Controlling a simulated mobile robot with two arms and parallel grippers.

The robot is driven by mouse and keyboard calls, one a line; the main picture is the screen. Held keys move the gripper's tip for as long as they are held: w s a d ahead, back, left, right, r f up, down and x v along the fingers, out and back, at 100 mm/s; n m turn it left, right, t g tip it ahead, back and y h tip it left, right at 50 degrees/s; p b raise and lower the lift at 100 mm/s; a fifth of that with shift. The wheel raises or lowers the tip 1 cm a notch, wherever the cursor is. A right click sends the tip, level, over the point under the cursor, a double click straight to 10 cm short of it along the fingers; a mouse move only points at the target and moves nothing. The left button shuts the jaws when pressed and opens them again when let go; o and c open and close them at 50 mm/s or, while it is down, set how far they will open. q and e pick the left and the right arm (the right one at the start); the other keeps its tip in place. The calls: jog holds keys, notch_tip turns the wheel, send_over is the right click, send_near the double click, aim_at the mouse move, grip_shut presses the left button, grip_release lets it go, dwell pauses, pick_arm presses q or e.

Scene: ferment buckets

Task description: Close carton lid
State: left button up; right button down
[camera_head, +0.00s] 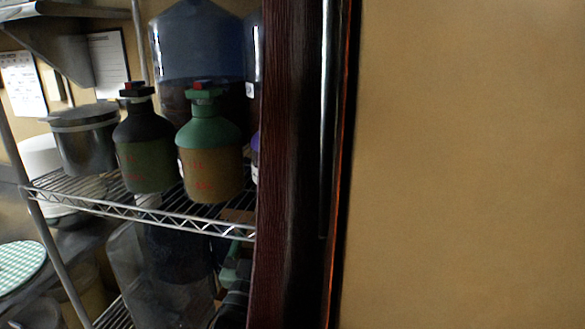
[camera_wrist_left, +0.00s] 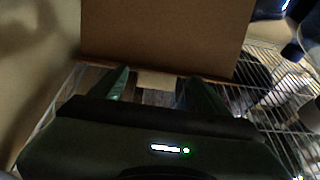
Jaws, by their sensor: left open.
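In the left wrist view a flat brown cardboard panel of the carton (camera_wrist_left: 168,38) fills the upper middle. Whether it is a lid flap or a side wall I cannot tell. My left gripper (camera_wrist_left: 160,82) is open, its two greenish fingers apart and pointing toward the lower edge of the panel. Nothing is clearly held between them. A pale patch and dark shapes show between the fingers, too dim to name. The carton is not seen in the head view, and neither gripper shows there. My right gripper is in neither view.
A wire shelf (camera_wrist_left: 265,95) surrounds the panel in the wrist view. In the head view a wire rack (camera_head: 150,212) holds a green-topped bottle (camera_head: 210,160), a dark bottle (camera_head: 145,150), a grey pot (camera_head: 85,140) and a large jug (camera_head: 200,50). A dark post (camera_head: 290,160) and beige surface (camera_head: 465,160) fill the right.

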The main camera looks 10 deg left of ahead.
pick_arm(q)
jog(key=x, duration=0.3)
jog(key=r+p+x, duration=0.1)
jog(key=x, duration=0.1)
jog(key=r+p+x, duration=0.1)
jog(key=x, duration=0.2)
jog(key=shift+d, duration=0.1)
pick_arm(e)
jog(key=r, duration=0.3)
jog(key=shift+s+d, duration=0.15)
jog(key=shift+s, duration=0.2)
pick_arm(q)
grip_shut()
